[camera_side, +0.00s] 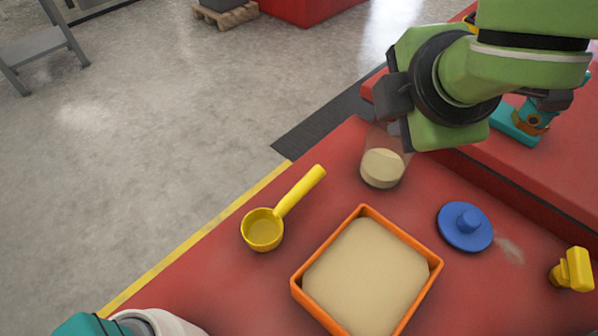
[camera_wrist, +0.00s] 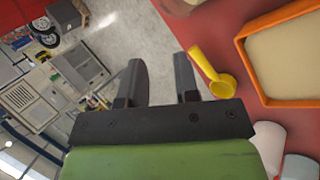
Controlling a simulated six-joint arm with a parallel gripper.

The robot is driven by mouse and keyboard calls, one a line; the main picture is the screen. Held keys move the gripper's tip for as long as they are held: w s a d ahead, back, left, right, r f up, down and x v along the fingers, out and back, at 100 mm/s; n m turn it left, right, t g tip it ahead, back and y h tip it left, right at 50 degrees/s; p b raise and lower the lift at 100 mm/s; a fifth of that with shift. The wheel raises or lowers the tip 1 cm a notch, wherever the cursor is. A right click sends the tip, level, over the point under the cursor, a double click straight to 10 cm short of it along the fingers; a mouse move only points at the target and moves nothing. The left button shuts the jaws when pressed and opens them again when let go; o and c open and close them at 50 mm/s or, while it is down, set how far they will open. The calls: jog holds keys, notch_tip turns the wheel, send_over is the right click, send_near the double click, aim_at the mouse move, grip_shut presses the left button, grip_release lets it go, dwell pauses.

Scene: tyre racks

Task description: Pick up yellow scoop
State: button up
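The yellow scoop (camera_side: 264,229) lies on the red table, left of the orange tray, its handle pointing up and to the right. In the side view my gripper (camera_side: 392,115) is at the upper right, above and beside a clear jar, well apart from the scoop. One finger is partly hidden there by the arm.
The orange tray (camera_side: 297,284) of beige powder sits right of the scoop. The clear jar (camera_side: 382,168) with powder stands behind it. A blue lid (camera_side: 465,227) and a yellow object (camera_side: 573,270) lie at right. The table's yellow-striped edge (camera_side: 190,238) runs left of the scoop.

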aim_at(304, 189)
jog(key=a+f+n, duration=0.2)
jog(key=a+f, duration=0.1)
jog(key=f, duration=0.1)
jog(key=s+a+f+n+y, duration=0.1)
jog(key=a+f+n, duration=0.1)
jog(key=a+f, duration=0.1)
jog(key=s+a+f+n, duration=0.1)
jog(key=a+f+n, duration=0.2)
jog(key=f, duration=0.1)
jog(key=shift+s+a+f+y, duration=0.25)
jog(key=shift+a+f+y, duration=0.05)
jog(key=shift+f+y, duration=0.1)
jog(key=shift+x, duration=3.1)
jog(key=shift+a, duration=0.1)
grip_shut()
